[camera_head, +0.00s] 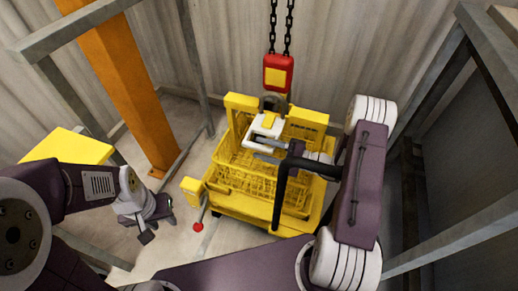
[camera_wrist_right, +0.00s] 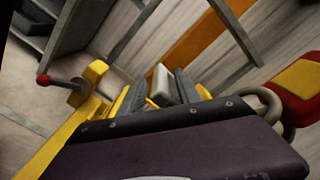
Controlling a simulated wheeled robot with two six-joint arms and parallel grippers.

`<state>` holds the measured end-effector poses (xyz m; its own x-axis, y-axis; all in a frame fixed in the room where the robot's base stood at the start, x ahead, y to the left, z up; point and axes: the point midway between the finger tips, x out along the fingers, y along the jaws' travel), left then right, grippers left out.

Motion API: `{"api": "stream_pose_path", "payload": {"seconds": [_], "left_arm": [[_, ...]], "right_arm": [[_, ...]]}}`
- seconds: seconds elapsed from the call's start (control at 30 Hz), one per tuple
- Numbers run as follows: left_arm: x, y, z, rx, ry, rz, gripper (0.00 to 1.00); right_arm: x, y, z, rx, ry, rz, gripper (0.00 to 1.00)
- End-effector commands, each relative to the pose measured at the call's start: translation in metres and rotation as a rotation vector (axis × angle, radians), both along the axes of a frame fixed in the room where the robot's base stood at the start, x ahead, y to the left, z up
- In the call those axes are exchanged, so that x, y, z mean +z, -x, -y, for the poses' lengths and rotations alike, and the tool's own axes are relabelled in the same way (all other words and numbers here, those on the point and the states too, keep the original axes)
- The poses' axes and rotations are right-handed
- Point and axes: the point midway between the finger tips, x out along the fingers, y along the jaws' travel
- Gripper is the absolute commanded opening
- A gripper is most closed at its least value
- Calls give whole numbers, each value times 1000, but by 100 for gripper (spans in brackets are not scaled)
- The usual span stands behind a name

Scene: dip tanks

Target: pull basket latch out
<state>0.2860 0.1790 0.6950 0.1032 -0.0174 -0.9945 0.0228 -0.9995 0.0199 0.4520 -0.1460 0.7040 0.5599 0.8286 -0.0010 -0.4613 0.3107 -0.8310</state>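The yellow wire basket (camera_head: 232,172) stands on a yellow base. A white U-shaped handle (camera_head: 266,126), which looks like the latch, is at its top near the hook. My right gripper (camera_head: 262,146) is over the basket with its fingers at this handle. In the right wrist view a pale block (camera_wrist_right: 160,84) lies between the two dark fingers of my right gripper (camera_wrist_right: 160,92); whether they press on it I cannot tell. My left gripper (camera_head: 154,228) is low at the left, away from the basket, with nothing seen in it; its finger gap is unclear.
A red hook block (camera_head: 278,73) hangs on a chain directly behind the basket. A red-knobbed lever (camera_head: 198,226) sits on a yellow post (camera_head: 191,187) at the base's left. An orange column (camera_head: 128,85) and grey frames stand around.

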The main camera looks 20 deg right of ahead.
Motion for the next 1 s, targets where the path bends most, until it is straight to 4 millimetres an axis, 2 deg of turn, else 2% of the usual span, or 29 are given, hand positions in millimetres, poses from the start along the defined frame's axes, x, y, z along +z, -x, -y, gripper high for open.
{"api": "stream_pose_path", "payload": {"seconds": [0.1, 0.37, 0.4, 0.53, 1.0], "left_arm": [[-3, 0, 0, 0, 0, 0, 36], [-2, 0, 0, 0, 0, 0, 36], [-2, 0, 0, 0, 0, 0, 36], [-2, 0, 0, 0, 0, 0, 36], [-3, 0, 0, 0, 0, 0, 36]], "right_arm": [[0, -6, -10, 2, 0, 1, 40], [0, -9, -13, -1, 0, 1, 40], [0, -9, -13, -1, 0, 1, 37], [0, -9, -12, -1, 0, 0, 1], [-3, -8, -13, 0, 1, -8, 0]]}}
